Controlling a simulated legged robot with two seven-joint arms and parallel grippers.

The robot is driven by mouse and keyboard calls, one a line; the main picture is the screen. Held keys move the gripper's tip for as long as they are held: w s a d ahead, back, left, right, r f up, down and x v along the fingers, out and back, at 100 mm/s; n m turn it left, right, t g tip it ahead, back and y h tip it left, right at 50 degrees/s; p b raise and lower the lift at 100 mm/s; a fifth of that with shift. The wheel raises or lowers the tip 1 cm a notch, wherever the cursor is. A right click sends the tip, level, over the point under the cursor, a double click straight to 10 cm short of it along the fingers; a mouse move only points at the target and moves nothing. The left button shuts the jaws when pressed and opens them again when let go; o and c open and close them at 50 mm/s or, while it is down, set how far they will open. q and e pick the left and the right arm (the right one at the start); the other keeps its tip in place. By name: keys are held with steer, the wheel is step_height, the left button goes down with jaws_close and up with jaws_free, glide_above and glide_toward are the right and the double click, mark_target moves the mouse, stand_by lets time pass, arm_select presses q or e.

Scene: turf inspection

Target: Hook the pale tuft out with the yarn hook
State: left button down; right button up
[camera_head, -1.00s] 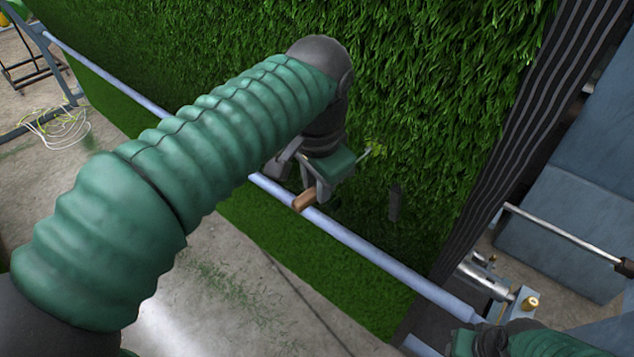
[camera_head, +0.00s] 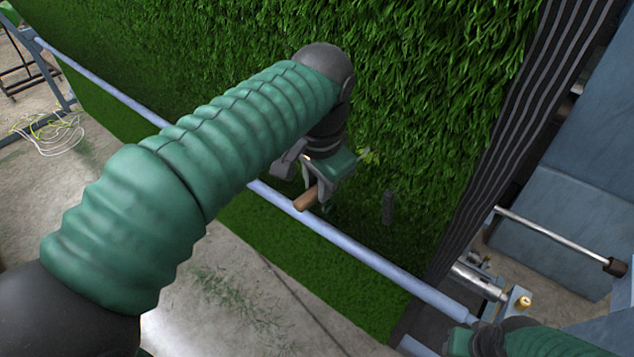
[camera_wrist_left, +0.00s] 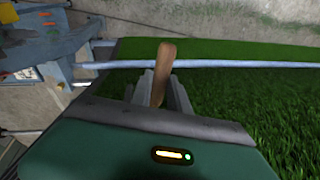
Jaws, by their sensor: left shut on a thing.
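My left gripper (camera_head: 312,185) is shut on the yarn hook, whose brown wooden handle (camera_head: 306,200) sticks out below the fingers. The handle also shows upright between the fingers in the left wrist view (camera_wrist_left: 164,70). The hook's metal end is hidden behind the gripper in the head view. A pale yellow-green tuft (camera_head: 368,157) shows on the turf (camera_head: 430,90) just right of the green gripper body. I cannot tell whether the hook touches it. Part of my right arm shows at the bottom right; its fingertips are out of frame.
A pale blue rail (camera_head: 350,238) crosses the turf below my left gripper. A dark ribbed strip (camera_head: 530,130) edges the turf on the right. A metal rod (camera_head: 550,233) and blue-grey panels lie beyond. Loose cables (camera_head: 50,130) lie on the floor at left.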

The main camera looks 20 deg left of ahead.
arm_select(q)
steer(key=shift+w+d+r, duration=0.1)
steer(key=shift+w, duration=0.1)
steer(key=shift+b+x, duration=0.55)
steer(key=shift+x, duration=0.4)
steer(key=shift+w+d+f+b, duration=0.15)
steer(key=shift+f+b, duration=0.15)
steer(key=shift+f, duration=0.3)
steer(key=shift+w+d+f+b, duration=0.15)
steer(key=shift+w+f+b, duration=0.1)
steer(key=shift+f, duration=0.4)
steer(key=shift+r+p, duration=0.6)
steer(key=shift+r, duration=0.15)
steer(key=shift+s+a+r+p, duration=0.15)
steer(key=shift+s+r+p, duration=0.15)
steer(key=shift+r+p, duration=0.15)
steer(key=shift+a+p+v, duration=0.2)
steer(key=shift+p+v, duration=0.5)
steer(key=shift+v, duration=0.4)
steer(key=shift+s+f, duration=0.1)
